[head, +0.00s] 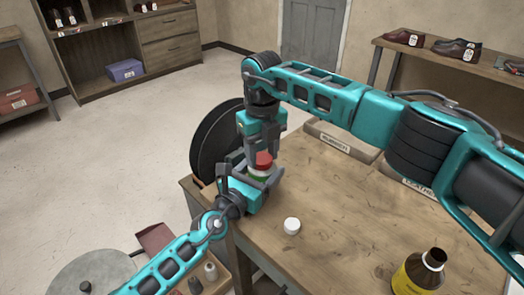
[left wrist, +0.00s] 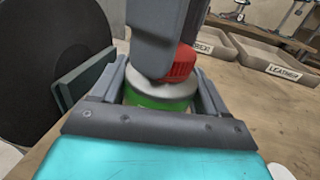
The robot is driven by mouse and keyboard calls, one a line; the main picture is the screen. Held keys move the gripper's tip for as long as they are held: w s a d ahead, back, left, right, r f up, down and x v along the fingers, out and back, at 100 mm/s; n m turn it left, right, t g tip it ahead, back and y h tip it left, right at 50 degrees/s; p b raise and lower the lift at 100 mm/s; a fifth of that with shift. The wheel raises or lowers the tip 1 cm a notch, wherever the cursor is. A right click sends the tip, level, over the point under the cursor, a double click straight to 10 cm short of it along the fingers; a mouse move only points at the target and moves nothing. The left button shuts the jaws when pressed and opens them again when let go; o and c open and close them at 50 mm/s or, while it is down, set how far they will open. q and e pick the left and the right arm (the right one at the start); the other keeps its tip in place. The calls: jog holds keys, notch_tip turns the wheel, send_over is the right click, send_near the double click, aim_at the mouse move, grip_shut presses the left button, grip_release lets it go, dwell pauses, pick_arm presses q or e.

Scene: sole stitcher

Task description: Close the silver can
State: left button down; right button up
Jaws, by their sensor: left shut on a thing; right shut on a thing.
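The silver can (head: 258,174) has a green band and stands at the left edge of the wooden table. It also shows in the left wrist view (left wrist: 160,93). My left gripper (head: 262,181) is shut around the can's sides, low down. A red cap (head: 263,160) is at the top of the can; it also shows in the left wrist view (left wrist: 182,64). My right gripper (left wrist: 158,62) comes down from above and is shut on the red cap. Its fingers hide part of the cap, and I cannot tell whether the cap is fully seated.
A white cap (head: 292,225) lies loose on the table (head: 330,240). An uncapped brown bottle with a yellow label (head: 420,274) stands at the front right. Labelled trays (head: 340,141) line the back. A large black disc (head: 212,140) stands beyond the table's left edge.

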jog(key=o, duration=1.2)
jog(key=shift+r, duration=2.3)
jog(key=shift+c, duration=0.5)
jog(key=r+n, duration=0.1)
jog(key=n, duration=0.2)
jog(key=shift+r, duration=0.2)
notch_tip(320, 180, up, 2)
jog(key=n, duration=0.4)
jog(key=shift+n, duration=0.3)
